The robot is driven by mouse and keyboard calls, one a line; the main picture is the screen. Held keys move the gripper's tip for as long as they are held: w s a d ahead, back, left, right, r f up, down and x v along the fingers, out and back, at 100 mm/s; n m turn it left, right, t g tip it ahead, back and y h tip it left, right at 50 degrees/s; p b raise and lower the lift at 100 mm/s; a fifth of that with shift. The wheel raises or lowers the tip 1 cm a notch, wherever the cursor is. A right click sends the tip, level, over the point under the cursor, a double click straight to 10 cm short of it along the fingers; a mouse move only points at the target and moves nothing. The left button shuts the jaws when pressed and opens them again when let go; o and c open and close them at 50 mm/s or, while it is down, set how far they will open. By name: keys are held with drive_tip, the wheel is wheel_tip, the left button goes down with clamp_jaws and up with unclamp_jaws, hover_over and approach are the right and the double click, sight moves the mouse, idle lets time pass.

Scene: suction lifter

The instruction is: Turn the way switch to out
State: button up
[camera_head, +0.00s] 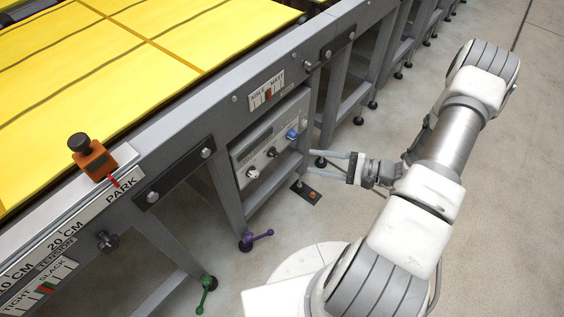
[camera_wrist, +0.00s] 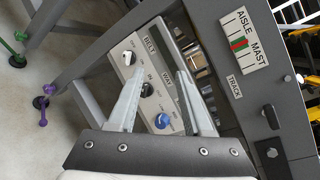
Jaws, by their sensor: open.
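The control panel (camera_head: 262,135) sits in the side of the grey frame. The black knob (camera_head: 272,152) is in its middle, between a white knob (camera_head: 252,173) and a blue knob (camera_head: 292,134). In the wrist view the black knob (camera_wrist: 147,90) lies by the lettering WAY and IN, so it looks like the way switch. Which way it points is too small to tell. My gripper (camera_head: 312,162) is open and empty, right of the panel and apart from it. In the wrist view my fingers (camera_wrist: 160,75) point at the panel, and the black knob shows between them.
An AISLE/MAST gauge (camera_head: 267,91) is above the panel. A purple handle (camera_head: 257,238) and a green handle (camera_head: 206,291) are low by the frame legs. Yellow boards (camera_head: 95,60) lie on the frame. The floor (camera_head: 500,190) at right is clear.

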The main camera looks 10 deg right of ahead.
sight(274, 154)
wheel_tip(274, 154, down, 12)
drive_tip(key=s+d+m+t+h+b, duration=0.2)
drive_tip(key=d+m+t+h, duration=0.15)
drive_tip(key=m+t, duration=0.25)
drive_tip(key=b+x, duration=0.1)
drive_tip(key=x, duration=1.7)
drive_tip(key=shift+s+b, duration=0.15)
drive_tip(key=shift+b, duration=0.25)
drive_tip(key=shift+a+f, duration=0.1)
drive_tip(key=shift+a, duration=0.05)
drive_tip(key=shift+c, duration=0.3)
clamp_jaws()
